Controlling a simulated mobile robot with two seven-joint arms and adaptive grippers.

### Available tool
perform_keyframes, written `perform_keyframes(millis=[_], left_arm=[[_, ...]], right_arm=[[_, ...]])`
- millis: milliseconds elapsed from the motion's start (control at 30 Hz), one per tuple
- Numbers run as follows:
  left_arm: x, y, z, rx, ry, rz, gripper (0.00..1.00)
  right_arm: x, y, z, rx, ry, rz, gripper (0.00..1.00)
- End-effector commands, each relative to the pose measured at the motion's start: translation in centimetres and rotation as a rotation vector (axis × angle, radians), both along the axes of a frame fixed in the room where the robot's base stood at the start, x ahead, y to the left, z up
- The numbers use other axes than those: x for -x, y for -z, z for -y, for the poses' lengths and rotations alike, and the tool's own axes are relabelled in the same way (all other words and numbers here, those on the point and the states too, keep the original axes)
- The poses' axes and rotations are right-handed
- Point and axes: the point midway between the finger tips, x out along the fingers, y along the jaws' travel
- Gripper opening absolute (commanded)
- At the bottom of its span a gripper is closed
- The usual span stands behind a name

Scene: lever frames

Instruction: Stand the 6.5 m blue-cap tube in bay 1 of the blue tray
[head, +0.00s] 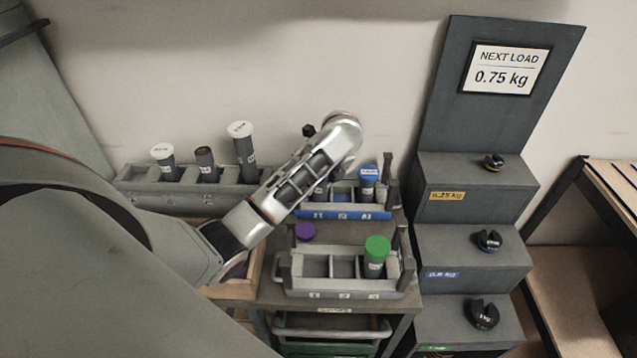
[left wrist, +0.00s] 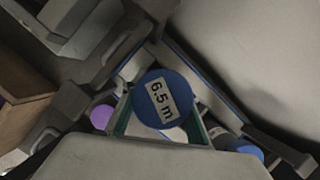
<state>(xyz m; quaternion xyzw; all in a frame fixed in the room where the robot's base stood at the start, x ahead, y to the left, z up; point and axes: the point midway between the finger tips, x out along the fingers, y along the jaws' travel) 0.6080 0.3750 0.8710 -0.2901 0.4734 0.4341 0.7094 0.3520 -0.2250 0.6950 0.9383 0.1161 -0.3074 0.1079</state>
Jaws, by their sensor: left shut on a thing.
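The 6.5 m blue-cap tube shows from above in the left wrist view, its round blue cap (left wrist: 158,88) labelled 6.5 m. My left gripper (left wrist: 158,126) is shut on it, with a finger at each side. In the head view, my wrist covers the cap and most of the gripper. The blue tray (head: 343,215) has bays marked 1, 2, 3 from left to right. A dark labelled body (head: 320,192) shows under my wrist at bay 1; whether it rests on the bay floor is hidden. My right gripper is not seen.
Another blue-cap tube (head: 368,181) stands in bay 3. A grey rack (head: 180,192) stands behind left. Dark weight steps (head: 465,190) rise to the right.

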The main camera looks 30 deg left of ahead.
Motion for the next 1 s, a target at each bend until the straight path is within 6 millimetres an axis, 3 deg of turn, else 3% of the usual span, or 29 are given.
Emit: perform_keyframes(millis=[133, 167, 200, 233, 667, 1000], left_arm=[[0.0, 0.2, 0.0, -0.001, 0.0, 0.0, 0.01], [0.0, 0.3, 0.0, 0.0, 0.0, 0.0, 0.34], [0.0, 0.3, 0.0, 0.0, 0.0, 0.0, 0.44], [0.0, 0.3, 0.0, 0.0, 0.0, 0.0, 0.46], [0.0, -0.3, 0.2, 0.003, 0.0, 0.001, 0.46], [0.8, -5.3, 2.2, 0.007, 0.002, 0.004, 0.46]], right_arm=[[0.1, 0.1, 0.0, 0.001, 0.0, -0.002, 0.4], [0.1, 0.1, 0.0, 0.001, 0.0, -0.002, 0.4], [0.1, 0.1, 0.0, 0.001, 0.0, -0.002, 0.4], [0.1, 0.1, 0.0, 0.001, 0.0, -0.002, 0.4], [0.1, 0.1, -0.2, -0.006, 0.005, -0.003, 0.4], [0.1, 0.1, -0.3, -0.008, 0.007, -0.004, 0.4]])
